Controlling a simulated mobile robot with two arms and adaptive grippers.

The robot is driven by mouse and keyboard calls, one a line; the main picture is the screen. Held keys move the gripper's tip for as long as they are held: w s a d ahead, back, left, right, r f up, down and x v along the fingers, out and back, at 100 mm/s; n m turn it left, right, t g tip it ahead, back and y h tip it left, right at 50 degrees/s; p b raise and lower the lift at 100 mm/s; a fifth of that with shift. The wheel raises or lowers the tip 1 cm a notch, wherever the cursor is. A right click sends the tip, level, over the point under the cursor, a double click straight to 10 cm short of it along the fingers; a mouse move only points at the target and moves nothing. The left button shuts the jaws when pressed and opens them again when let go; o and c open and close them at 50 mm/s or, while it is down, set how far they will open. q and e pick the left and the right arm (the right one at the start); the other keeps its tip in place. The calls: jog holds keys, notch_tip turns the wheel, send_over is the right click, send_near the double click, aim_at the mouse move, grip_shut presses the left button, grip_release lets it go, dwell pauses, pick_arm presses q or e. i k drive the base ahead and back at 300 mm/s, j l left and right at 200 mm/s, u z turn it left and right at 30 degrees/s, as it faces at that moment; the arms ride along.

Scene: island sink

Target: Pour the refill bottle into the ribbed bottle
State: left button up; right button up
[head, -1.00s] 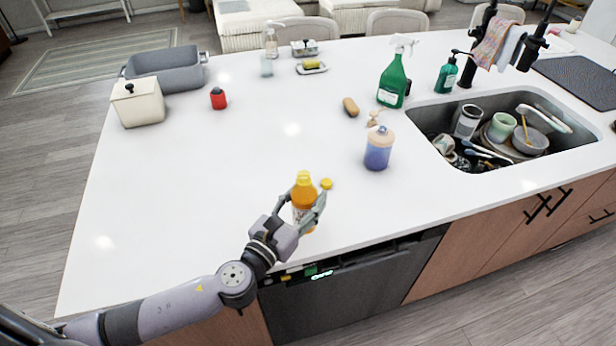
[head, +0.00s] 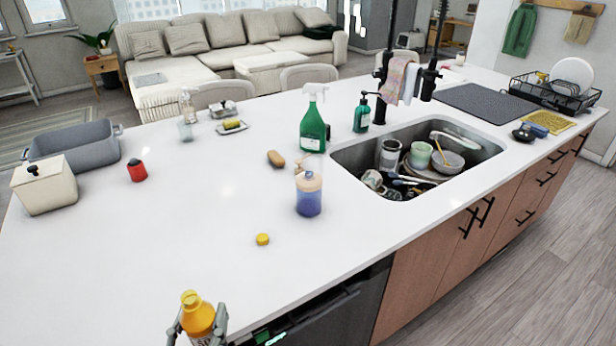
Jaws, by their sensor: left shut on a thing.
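The refill bottle, an orange bottle (head: 199,317) with a yellow neck, is at the bottom of the head view. My left gripper (head: 197,328) is shut on it, one finger on each side. The bottle's lower part is out of frame. The bottle that looks like the ribbed bottle (head: 308,199), blue below with a pale beige top, stands upright on the counter, apart from the gripper, farther back and to the right. A small beige piece, perhaps a pump head (head: 302,162), shows just behind it. A yellow cap (head: 262,239) lies on the counter between the bottles. My right gripper is out of view.
A sink full of dishes (head: 345,157) lies right of the blue bottle. A green spray bottle (head: 313,128), a brown oval item (head: 276,159) and a dark green pump bottle (head: 362,116) stand near it. A red jar (head: 137,171) is at left. The counter's middle (head: 160,235) is clear.

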aim_at(309, 184)
jog(key=k+j+z, duration=0.15)
jog(key=z, duration=0.2)
jog(key=k+j+z, duration=0.1)
jog(key=z, duration=0.3)
jog(key=k+z, duration=0.35)
jog(key=i, duration=0.1)
